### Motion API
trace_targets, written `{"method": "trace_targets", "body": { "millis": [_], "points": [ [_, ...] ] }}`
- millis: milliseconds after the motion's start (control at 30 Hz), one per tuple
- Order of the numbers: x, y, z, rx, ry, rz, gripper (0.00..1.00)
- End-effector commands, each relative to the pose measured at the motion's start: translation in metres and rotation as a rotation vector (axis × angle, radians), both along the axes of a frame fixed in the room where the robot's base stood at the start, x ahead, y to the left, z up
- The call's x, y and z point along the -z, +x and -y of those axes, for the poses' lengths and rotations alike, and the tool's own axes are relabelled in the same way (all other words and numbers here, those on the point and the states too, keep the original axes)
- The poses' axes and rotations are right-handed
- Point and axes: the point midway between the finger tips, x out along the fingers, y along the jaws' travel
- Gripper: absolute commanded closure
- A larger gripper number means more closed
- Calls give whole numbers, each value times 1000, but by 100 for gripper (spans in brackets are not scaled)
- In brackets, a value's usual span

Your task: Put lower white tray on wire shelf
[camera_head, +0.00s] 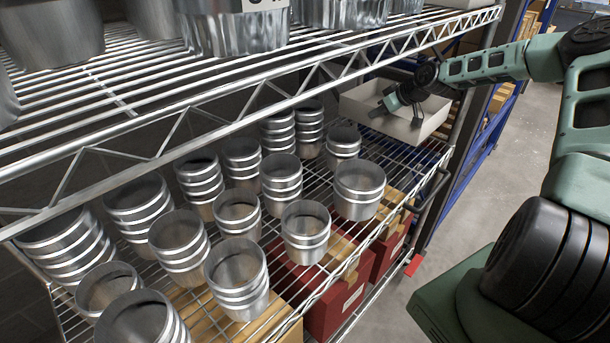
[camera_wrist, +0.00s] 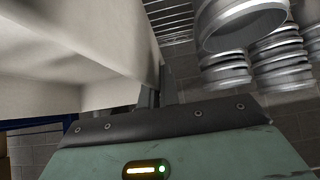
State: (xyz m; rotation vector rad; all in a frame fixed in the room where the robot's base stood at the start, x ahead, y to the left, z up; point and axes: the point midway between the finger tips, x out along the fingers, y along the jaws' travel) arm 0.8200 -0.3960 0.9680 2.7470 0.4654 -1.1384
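The lower white tray (camera_head: 421,128) is an open, shallow box at the far right end of the lower wire shelf (camera_head: 412,157). I cannot tell whether it rests on the wires or is just above them. The fingertips are partly hidden by the wall and the gripper body.
Stacked metal duct rings (camera_head: 359,188) fill the lower shelf left of the tray. The upper wire shelf (camera_head: 150,85) carries larger metal pieces and a white tray edge (camera_head: 460,3). Red boxes (camera_head: 335,296) lie below. A shelf post stands close right of the tray.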

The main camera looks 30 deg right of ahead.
Motion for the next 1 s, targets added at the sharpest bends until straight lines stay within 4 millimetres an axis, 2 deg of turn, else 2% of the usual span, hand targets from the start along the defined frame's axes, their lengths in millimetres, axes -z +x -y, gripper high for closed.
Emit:
{"method": "trace_targets", "body": {
  "millis": [133,400,567,800,1000],
  "points": [
    [10,0,0,1,2,-2,100],
    [54,0,0,1,2,-1,100],
    [66,0,0,0,0,1,100],
    [96,0,0,1,2,-1,100],
    [100,0,0,0,-1,1,100]
  ]
}}
